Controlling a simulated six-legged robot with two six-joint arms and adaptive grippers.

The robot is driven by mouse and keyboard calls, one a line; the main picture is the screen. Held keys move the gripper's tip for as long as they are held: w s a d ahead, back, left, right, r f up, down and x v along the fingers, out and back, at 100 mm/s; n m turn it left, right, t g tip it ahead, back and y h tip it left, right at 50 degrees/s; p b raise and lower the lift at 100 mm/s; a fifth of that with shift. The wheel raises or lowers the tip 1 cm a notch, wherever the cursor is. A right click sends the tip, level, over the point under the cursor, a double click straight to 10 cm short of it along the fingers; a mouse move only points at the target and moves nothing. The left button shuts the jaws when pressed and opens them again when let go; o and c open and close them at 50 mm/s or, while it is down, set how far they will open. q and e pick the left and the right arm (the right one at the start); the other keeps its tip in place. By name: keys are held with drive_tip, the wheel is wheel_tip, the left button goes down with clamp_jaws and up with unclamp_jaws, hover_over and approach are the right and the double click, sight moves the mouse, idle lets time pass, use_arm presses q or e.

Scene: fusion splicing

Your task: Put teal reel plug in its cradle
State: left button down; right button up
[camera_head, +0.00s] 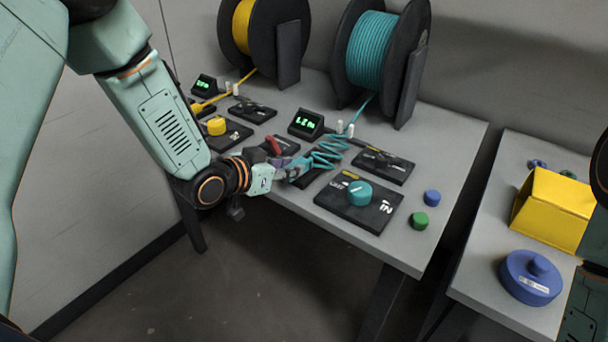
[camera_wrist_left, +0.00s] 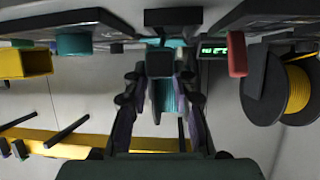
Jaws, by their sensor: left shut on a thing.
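The teal reel (camera_head: 372,50) stands at the back of the table. Its teal cable (camera_head: 328,152) runs forward between two white posts and zigzags down to my left gripper (camera_head: 292,171). My left gripper is shut at the cable's end, low over the table's front part. In the left wrist view its fingers (camera_wrist_left: 161,88) close around a dark block (camera_wrist_left: 160,62), which seems to be the teal reel plug. The fingers hide most of the plug in the head view. I cannot tell which black fixture is its cradle. My right gripper is not in view.
A black plate with a teal knob (camera_head: 360,193) lies right of my left gripper. A black plate with a yellow mark (camera_head: 383,165) lies behind it. A red lever (camera_head: 273,146) and a green-lit display (camera_head: 306,123) are close by. A yellow reel (camera_head: 243,25) stands back left.

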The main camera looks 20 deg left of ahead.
sight(304, 159)
use_arm(q)
drive_tip(key=w+d+r+n+y+b, duration=0.1)
drive_tip(key=w+d+r, duration=0.1)
drive_tip(key=w+r, duration=0.5)
drive_tip(key=shift+t, duration=0.3)
drive_tip(key=f, duration=0.2)
drive_tip(key=f+b, duration=0.1)
drive_tip(key=f, duration=0.1)
drive_tip(key=w+f, duration=0.1)
drive_tip(key=f, duration=0.1)
drive_tip(key=shift+a+f+b, duration=0.1)
drive_tip(key=shift+a+b, duration=0.15)
drive_tip(key=shift+b, duration=0.15)
drive_tip(key=shift+d+f, duration=0.25)
drive_tip(key=shift+f, duration=0.2)
drive_tip(key=f, duration=0.1)
drive_tip(key=f+b, duration=0.1)
drive_tip(key=f, duration=0.1)
drive_tip(key=shift+a+f, duration=0.1)
drive_tip(key=shift+a, duration=0.25)
drive_tip(key=shift+f, duration=0.3)
drive_tip(key=shift+w+d+r, duration=0.1)
drive_tip(key=shift+d, duration=0.15)
drive_tip(key=shift+a, duration=0.15)
drive_tip(key=c, duration=1.5)
unclamp_jaws()
drive_tip(key=o, duration=0.4)
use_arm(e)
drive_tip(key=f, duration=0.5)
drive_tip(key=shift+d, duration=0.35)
